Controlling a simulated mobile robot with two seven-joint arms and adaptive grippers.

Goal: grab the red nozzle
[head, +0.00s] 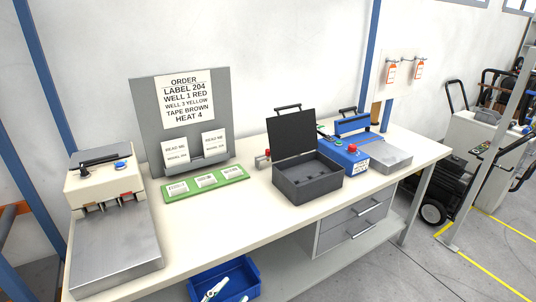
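A beige machine (103,180) with a black handle and a blue knob stands at the left end of the workbench. Several small nozzle-like parts (103,206) show along its lower front edge, with dark reddish tints; they are too small to tell which is the red nozzle. A small red part (267,154) lies left of the open dark grey case (308,184), partly hidden by it; I cannot tell what it is. Neither of my grippers can be made out in the head view.
A grey order board (220,103) stands behind a green tray (205,184) of white labelled items. A blue device with a red button (352,149) sits right of the case. A blue bin (225,280) is below the bench's front edge. The front bench strip (215,220) is clear.

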